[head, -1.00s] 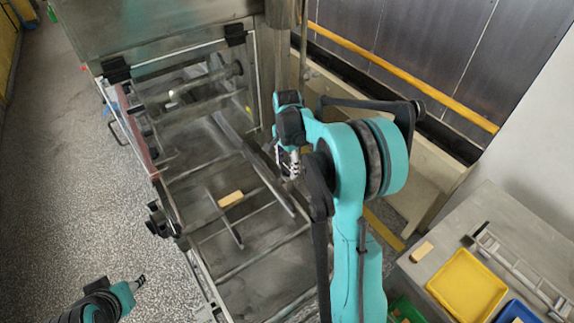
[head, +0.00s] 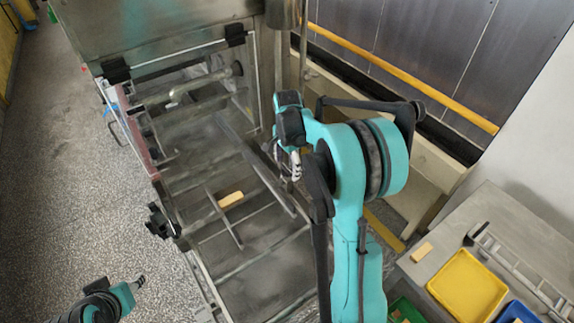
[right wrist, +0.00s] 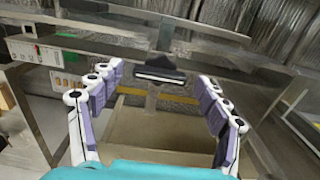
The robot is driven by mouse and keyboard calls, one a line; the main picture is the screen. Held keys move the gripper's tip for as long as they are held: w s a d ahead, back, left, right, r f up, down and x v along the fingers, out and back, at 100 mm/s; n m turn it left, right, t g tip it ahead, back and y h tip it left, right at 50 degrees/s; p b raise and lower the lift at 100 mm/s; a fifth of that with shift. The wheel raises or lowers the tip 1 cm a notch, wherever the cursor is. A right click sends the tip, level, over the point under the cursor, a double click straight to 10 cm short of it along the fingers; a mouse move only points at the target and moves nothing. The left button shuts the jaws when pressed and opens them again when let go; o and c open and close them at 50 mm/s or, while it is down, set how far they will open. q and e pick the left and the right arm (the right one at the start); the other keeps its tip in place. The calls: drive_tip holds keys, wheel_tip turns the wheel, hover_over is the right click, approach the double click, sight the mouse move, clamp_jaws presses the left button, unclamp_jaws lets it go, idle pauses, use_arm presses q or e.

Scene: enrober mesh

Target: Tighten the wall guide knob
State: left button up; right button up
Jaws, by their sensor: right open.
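My right gripper (head: 294,165) hangs beside the right side of the enrober frame in the head view, partly hidden by its own wrist. In the right wrist view its two fingers (right wrist: 155,108) are spread wide with nothing between them. A black knob or handle (right wrist: 160,74) on a metal wall shows beyond the fingertips, apart from them. I cannot tell whether it is the wall guide knob. In the head view another black knob (head: 160,222) sits on the left side of the frame. My left gripper (head: 137,284) is low at the left, its fingers too small to judge.
A long grey guide bar (head: 255,165) runs across the mesh bed, with a tan block (head: 231,199) left of it. A side table (head: 500,215) at the right holds a yellow tray (head: 467,284) and another tan block (head: 421,251). The floor left of the machine is open.

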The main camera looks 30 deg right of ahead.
sight(287, 168)
drive_tip(key=shift+r, duration=0.15)
wheel_tip(287, 168, up, 12)
idle(0.3)
drive_tip(key=shift+a, duration=0.1)
idle(0.3)
drive_tip(key=s+a+f+n+t+b, duration=0.2)
drive_tip(key=s+a+f+n+b, duration=0.1)
drive_tip(key=s+a+f+n, duration=0.1)
drive_tip(key=s+a+f+n+t+b, duration=0.2)
drive_tip(key=s+a+f+n+b, duration=0.2)
drive_tip(key=s, duration=0.5)
drive_tip(key=s+a+f+n+t+b, duration=0.3)
drive_tip(key=s+a+f+n, duration=0.3)
drive_tip(key=n, duration=0.3)
drive_tip(key=shift+s+a, duration=0.25)
drive_tip(key=shift+a, duration=0.35)
